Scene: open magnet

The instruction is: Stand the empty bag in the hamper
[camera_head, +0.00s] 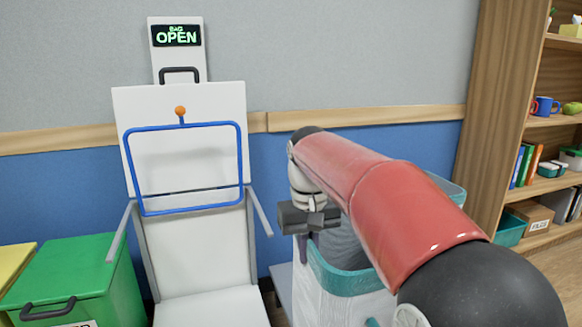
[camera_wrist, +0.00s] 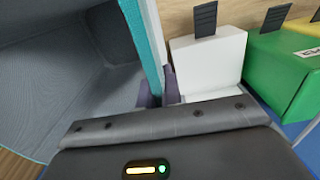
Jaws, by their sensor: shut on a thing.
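A pale, open bag with a broad teal rim (camera_head: 345,281) stands right of centre in the head view, partly hidden behind my red arm. In the wrist view its grey inside (camera_wrist: 60,95) looks empty. My gripper (camera_head: 312,232) is at the bag's near left rim. In the wrist view my gripper (camera_wrist: 158,88) has its purple fingers on either side of the teal edge and is shut on it. I cannot tell the hamper apart from the bag; the lower part is cut off or hidden.
A white stand (camera_head: 200,262) with a blue frame (camera_head: 243,160) is on the left, under an "OPEN" sign (camera_head: 176,36). A green box (camera_head: 75,275) and a yellow box (camera_head: 14,265) stand beside it. A wooden shelf (camera_head: 500,110) is at the right.

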